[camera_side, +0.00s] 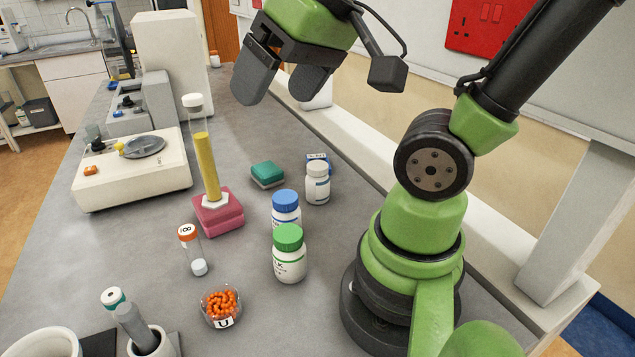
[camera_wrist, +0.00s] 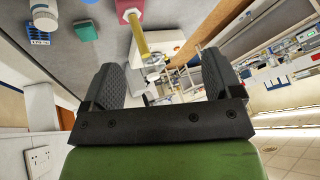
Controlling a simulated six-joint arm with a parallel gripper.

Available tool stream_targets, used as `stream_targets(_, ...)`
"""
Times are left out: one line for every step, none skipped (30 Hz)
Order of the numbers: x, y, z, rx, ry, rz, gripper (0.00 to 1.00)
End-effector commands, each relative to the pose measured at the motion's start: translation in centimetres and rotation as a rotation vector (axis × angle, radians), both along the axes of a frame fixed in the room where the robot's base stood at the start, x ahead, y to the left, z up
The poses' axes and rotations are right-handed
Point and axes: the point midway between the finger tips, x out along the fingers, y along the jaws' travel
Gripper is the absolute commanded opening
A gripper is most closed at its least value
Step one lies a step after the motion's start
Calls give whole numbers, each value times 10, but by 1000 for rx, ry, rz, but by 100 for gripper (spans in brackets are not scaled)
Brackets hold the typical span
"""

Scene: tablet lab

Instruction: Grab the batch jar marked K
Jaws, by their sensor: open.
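A white jar with a green lid (camera_side: 289,262) stands upright on the grey bench, nearest the camera of the jars. Its label seems to carry a K, though the print is small. A white jar with a blue lid (camera_side: 286,208) stands just behind it, its label partly hidden. A white-lidded jar (camera_side: 317,184) stands farther back; a white jar also shows at the top left of the wrist view (camera_wrist: 45,17). My gripper (camera_side: 271,92) is open and empty, raised well above the bench and behind the jars. In the wrist view its fingers (camera_wrist: 160,65) are spread apart.
A tall yellow-filled tube (camera_side: 205,160) stands on a pink block (camera_side: 218,214). An orange-capped vial (camera_side: 192,250) and a dish of orange pellets (camera_side: 220,303) are left of the jars. A teal block (camera_side: 267,174) and a scale (camera_side: 132,170) are farther back.

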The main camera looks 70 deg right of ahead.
Motion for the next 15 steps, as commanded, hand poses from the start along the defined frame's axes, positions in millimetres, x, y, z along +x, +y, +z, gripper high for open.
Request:
stream_targets(13,-14,-5,-33,46,-11,85)
stream_targets(20,-24,-8,-56,72,-10,85)
stream_targets(29,-38,-13,-85,107,-6,85)
stream_targets(35,-48,-17,-104,135,-1,85)
stream_targets(41,-60,-22,-119,164,3,85)
stream_targets(47,-75,-29,-139,201,11,85)
stream_targets(51,-87,-36,-151,230,19,85)
stream_targets(54,-99,-43,-159,258,26,85)
stream_targets(57,-116,-53,-168,297,39,85)
stream_targets(58,-128,-61,-173,325,49,85)
stream_targets(59,-141,-69,-175,351,58,85)
stream_targets(58,-157,-81,-176,386,76,85)
stream_targets(57,-168,-90,-176,409,88,85)
stream_targets(55,-179,-99,-173,430,99,85)
stream_targets(52,-191,-110,-167,456,114,85)
